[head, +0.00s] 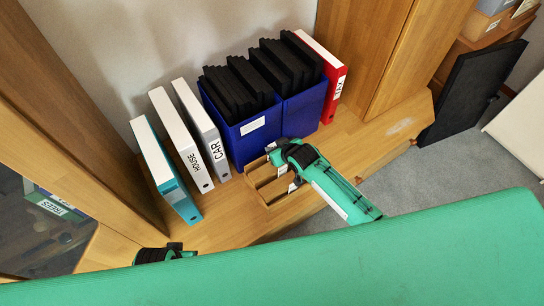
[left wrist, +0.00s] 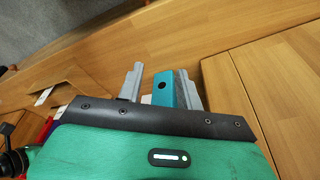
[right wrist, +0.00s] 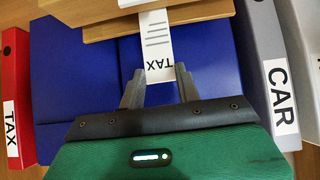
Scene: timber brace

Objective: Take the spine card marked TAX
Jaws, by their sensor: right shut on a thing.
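The TAX spine card (right wrist: 157,48) is a white strip with printed lines, its lettering upside down in the right wrist view. My right gripper (right wrist: 157,82) is shut on its lettered end. The card's far end overlaps the edge of the wooden tray (right wrist: 205,18). In the head view my right gripper (head: 280,153) is over the back of this tray (head: 262,200), in front of the blue boxes, and hides most of the card. My left gripper (left wrist: 163,75) is open and empty, its fingers apart on either side of the teal binder (left wrist: 163,92) in view.
A red binder (head: 334,92) labelled TAX stands right of two blue boxes (head: 250,140) of black folders. White HOUSE (head: 193,160) and grey CAR (head: 213,150) binders and the teal binder (head: 180,200) stand left. A wooden upright (head: 75,130) bounds the left side.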

